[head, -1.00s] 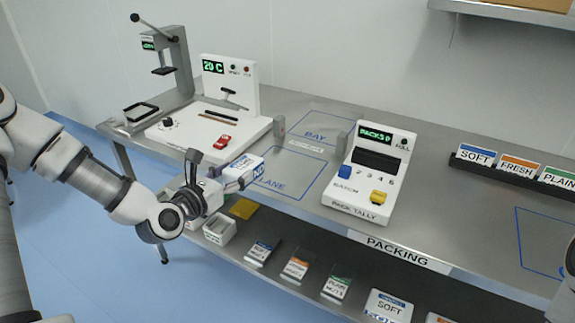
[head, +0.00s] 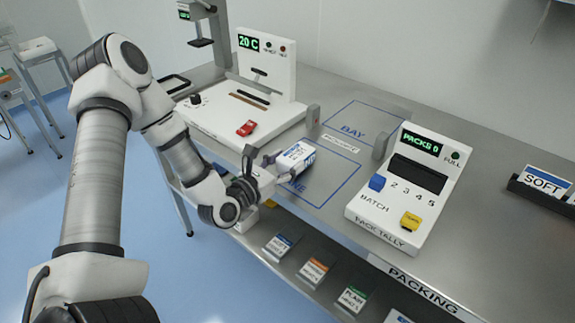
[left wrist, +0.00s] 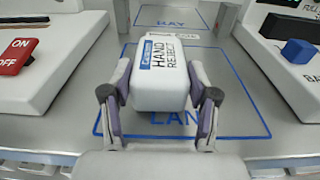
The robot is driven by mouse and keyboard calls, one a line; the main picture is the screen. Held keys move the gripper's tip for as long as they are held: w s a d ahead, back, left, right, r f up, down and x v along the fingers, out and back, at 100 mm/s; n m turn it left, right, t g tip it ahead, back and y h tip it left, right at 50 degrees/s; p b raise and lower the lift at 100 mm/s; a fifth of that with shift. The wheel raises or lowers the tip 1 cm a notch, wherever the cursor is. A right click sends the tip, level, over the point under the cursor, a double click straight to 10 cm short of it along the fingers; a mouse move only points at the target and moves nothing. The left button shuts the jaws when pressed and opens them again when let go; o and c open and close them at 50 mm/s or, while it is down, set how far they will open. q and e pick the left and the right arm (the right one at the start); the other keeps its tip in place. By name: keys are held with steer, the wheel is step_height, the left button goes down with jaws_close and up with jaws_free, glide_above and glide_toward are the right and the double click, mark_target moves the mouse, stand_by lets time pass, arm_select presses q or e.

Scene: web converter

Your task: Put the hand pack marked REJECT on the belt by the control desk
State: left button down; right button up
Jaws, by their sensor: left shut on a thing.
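The hand pack (head: 295,158) is a white block with a blue label. In the left wrist view the pack (left wrist: 163,65) reads HAND REJECT. My left gripper (head: 268,170) is shut on it; in the left wrist view its two fingers (left wrist: 160,100) press the pack's sides. The pack is at the front of the blue-outlined LANE square (head: 322,180) on the steel bench; I cannot tell whether it touches the surface. My right gripper is out of view. I see no belt or control desk that I can identify.
The white PACK TALLY box (head: 408,195) stands right of the lane. A white machine with a red switch (head: 246,128) stands left. The BAY square (head: 365,125) behind is clear. Small packs (head: 313,271) lie on the lower shelf. Metal stands (head: 42,55) are at far left.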

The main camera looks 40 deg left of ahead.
arm_select(q)
steer(key=shift+s+f, duration=0.15)
steer(key=shift+f+b, duration=0.25)
steer(key=shift+b, duration=0.05)
steer(key=shift+c, duration=1.4)
jaws_free()
steer(key=shift+r, duration=0.1)
